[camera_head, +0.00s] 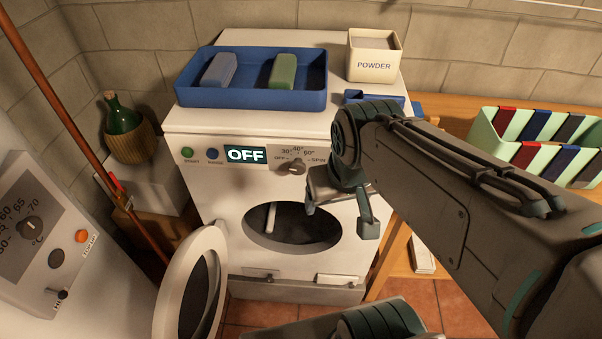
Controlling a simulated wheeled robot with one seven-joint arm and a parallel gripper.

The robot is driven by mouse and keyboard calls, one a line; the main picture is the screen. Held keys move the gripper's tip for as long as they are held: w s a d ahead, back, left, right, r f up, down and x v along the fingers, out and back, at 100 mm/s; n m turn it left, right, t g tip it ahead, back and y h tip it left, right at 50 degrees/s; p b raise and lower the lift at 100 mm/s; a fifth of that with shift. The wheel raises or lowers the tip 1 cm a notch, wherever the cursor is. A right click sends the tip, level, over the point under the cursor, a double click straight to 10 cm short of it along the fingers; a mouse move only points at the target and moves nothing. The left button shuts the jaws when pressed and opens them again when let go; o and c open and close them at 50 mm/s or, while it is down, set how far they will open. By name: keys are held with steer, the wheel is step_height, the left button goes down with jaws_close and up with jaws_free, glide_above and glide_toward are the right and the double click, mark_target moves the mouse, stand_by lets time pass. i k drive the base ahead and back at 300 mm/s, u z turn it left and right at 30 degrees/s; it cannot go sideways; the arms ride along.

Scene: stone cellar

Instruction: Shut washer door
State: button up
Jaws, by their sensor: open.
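The white washer (215,140) stands against the stone wall, with a lit display reading OFF. Its round door (185,285) is swung wide open to the left, its dark inner side partly showing. The round drum opening (292,226) is uncovered and dark inside, with a pale bar-like piece at its left. My gripper (340,208) is open and empty, in front of the upper right of the drum opening and apart from the door. My arm comes in from the right and hides part of the washer's right side.
A blue tray (250,100) with two blocks and a powder box (373,57) stand on the washer. A second machine (60,240) is at the left, close to the door. A green bottle (122,117) and a leaning pole (75,130) are behind. A wooden table (455,108) is right.

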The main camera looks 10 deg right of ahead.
mark_target(191, 297)
steer(key=z, duration=0.05)
steer(key=k, duration=2)
steer(key=u, duration=0.55)
steer(key=i, duration=0.6)
steer(key=u, duration=0.65)
steer(key=i, duration=1.2)
steer(key=z, duration=0.45)
